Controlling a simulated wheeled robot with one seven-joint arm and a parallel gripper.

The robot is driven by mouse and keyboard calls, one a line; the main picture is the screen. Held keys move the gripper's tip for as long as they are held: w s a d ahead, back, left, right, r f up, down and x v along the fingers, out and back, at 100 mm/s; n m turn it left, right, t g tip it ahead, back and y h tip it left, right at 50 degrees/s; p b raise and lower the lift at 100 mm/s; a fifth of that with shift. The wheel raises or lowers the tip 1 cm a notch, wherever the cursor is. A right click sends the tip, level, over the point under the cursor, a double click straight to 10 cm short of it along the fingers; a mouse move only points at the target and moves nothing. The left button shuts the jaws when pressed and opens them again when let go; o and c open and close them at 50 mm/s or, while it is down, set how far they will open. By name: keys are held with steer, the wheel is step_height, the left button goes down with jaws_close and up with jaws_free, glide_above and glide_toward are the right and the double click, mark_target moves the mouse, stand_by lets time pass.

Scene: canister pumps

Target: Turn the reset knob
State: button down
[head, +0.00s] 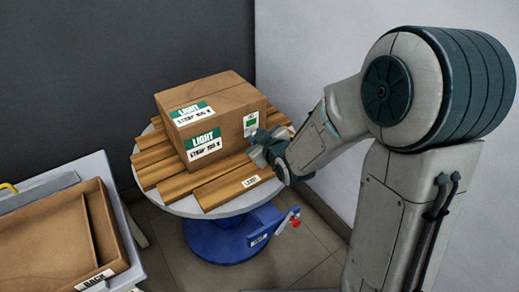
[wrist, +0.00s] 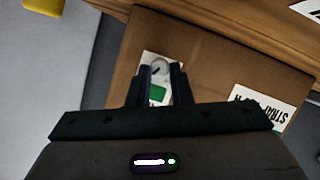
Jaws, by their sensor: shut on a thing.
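A cardboard box (head: 212,115) marked LIGHT sits on wooden slats. My gripper (head: 262,150) is at the lower right side of this box. In the wrist view, my two dark fingers (wrist: 161,82) are shut on a small round grey piece (wrist: 160,66). It shows in front of a white label with a green patch (wrist: 157,92) on a brown face. I cannot tell whether this grey piece is the reset knob. A small red knob (head: 296,223) sticks out low on the right of the blue base, apart from my gripper.
The slats (head: 215,190) lie on a round grey table (head: 187,207) over a blue base (head: 220,240). At the lower left, a grey cart (head: 85,167) with a yellow handle (head: 8,187) holds another cardboard box (head: 60,235). Walls stand close behind and to the right.

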steer(key=n+b, duration=0.2)
steer(key=shift+s+a+f+t+h+b, duration=0.2)
steer(key=shift+f+t+h+b, duration=0.1)
steer(key=shift+f+t, duration=0.1)
steer(key=shift+r+n+t+h, duration=0.1)
steer(key=shift+n+t+h, duration=0.35)
steer(key=shift+n, duration=0.65)
steer(key=c, duration=1.3)
jaws_free()
